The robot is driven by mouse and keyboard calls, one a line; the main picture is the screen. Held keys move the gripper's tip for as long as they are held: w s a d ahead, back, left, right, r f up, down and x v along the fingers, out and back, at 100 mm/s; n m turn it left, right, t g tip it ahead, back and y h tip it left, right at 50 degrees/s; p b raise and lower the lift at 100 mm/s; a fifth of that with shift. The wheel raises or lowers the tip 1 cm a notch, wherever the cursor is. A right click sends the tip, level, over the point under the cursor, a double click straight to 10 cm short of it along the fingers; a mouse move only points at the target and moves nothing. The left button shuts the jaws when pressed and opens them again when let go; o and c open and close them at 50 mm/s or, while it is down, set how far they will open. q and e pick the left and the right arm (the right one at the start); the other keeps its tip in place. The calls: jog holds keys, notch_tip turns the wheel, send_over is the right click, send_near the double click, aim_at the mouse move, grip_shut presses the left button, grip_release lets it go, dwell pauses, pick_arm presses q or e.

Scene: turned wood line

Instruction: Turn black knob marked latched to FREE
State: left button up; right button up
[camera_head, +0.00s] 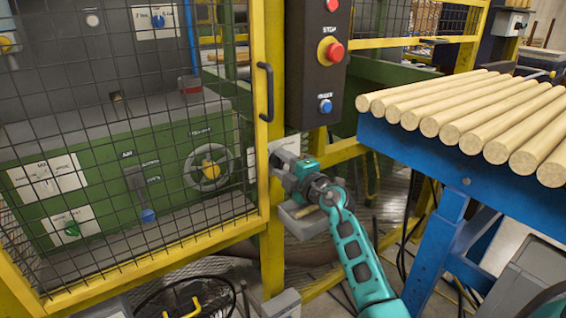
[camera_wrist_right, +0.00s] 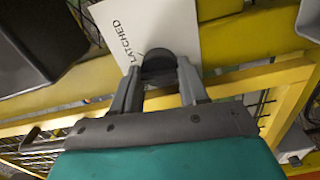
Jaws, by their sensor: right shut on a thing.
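The black knob (camera_wrist_right: 159,64) sits on a white plate (camera_wrist_right: 150,28) that reads LATCHED, seen in the right wrist view. My right gripper (camera_wrist_right: 158,78) has a finger on each side of the knob and is shut on it. In the head view my right gripper (camera_head: 283,160) is at the yellow gate post below the control box, and it hides the knob there. Part of the white plate (camera_head: 290,143) shows above the gripper. My left gripper is not in view.
A yellow mesh gate (camera_head: 262,185) with a black handle (camera_head: 266,92) is left of my right gripper. A dark control box (camera_head: 320,60) with red and blue buttons is above it. A blue table (camera_head: 450,160) with several wooden rods (camera_head: 480,115) stands to the right.

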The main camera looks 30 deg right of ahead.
jog(key=shift+r+n+p, duration=0.1)
jog(key=shift+n+p, duration=0.75)
jog(key=shift+n, duration=0.25)
jog(key=shift+n+p, duration=0.4)
jog(key=shift+n, duration=0.3)
jog(key=shift+n+p, duration=0.3)
jog(key=shift+n, duration=0.5)
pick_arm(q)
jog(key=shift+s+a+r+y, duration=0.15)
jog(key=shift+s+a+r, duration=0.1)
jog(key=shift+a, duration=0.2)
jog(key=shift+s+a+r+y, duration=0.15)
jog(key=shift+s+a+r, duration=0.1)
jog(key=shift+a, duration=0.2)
pick_arm(e)
jog(key=shift+n, duration=0.5)
jog(key=shift+f, duration=0.2)
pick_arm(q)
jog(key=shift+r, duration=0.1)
pick_arm(e)
jog(key=o, duration=1.1)
jog(key=shift+c, duration=0.2)
